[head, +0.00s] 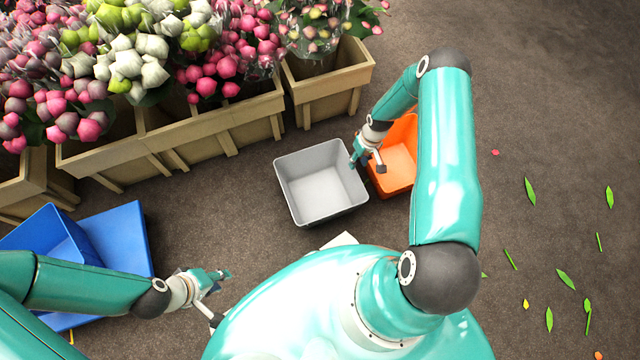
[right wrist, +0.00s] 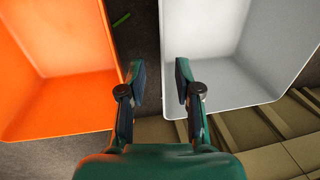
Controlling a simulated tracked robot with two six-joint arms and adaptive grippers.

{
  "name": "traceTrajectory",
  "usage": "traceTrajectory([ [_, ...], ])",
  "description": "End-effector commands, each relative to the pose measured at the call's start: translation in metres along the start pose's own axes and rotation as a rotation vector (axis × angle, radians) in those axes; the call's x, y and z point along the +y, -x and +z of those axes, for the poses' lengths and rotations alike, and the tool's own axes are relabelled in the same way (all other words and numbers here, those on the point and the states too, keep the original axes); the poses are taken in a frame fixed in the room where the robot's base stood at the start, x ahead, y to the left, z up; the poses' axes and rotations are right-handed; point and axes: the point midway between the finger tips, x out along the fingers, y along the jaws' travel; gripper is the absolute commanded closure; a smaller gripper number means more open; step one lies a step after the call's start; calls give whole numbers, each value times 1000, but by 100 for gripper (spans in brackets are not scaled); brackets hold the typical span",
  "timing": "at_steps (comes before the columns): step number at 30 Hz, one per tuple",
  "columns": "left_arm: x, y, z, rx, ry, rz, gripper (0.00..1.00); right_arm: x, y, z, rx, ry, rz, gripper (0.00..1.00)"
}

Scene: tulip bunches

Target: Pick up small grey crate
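The small grey crate (head: 322,190) stands empty on the floor in the middle of the head view. It also shows at the upper right of the right wrist view (right wrist: 232,75). My right gripper (head: 367,160) is at the crate's right side, by its rim. In the right wrist view my right gripper (right wrist: 160,78) is open, with the grey crate's edge showing between its fingers. One finger overlaps the crate's inside, the other the gap beside the orange crate. Contact cannot be told. My left gripper (head: 220,292) is apart from the crate at lower left, its fingers spread and empty.
An orange crate (head: 394,165) stands close to the grey crate's right, partly behind my right arm. Wooden planters (head: 215,128) with tulip bunches stand behind. A blue crate (head: 50,232) is at left. Leaves (head: 530,192) lie scattered on open floor at right.

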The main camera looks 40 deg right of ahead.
Motion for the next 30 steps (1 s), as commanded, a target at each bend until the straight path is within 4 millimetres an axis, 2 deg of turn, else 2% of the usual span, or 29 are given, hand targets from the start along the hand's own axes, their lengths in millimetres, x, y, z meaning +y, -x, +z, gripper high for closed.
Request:
traceTrajectory([
  [1, -2, -6, 0, 0, 0, 0, 69, 0, -13, 0, -1, 0, -1, 67],
  [3, -3, -8, 0, 0, 0, 0, 69, 0, -22, 0, -1, 0, 0, 67],
  [11, -4, -12, 0, 0, 0, 0, 69, 0, -36, 0, 0, 1, 0, 67],
  [21, -11, -31, 0, 0, 0, 0, 69, -3, -80, -1, 0, 0, -1, 67],
  [30, -11, -31, 0, 0, 0, 0, 69, -2, -82, -1, 1, 0, 0, 68],
])
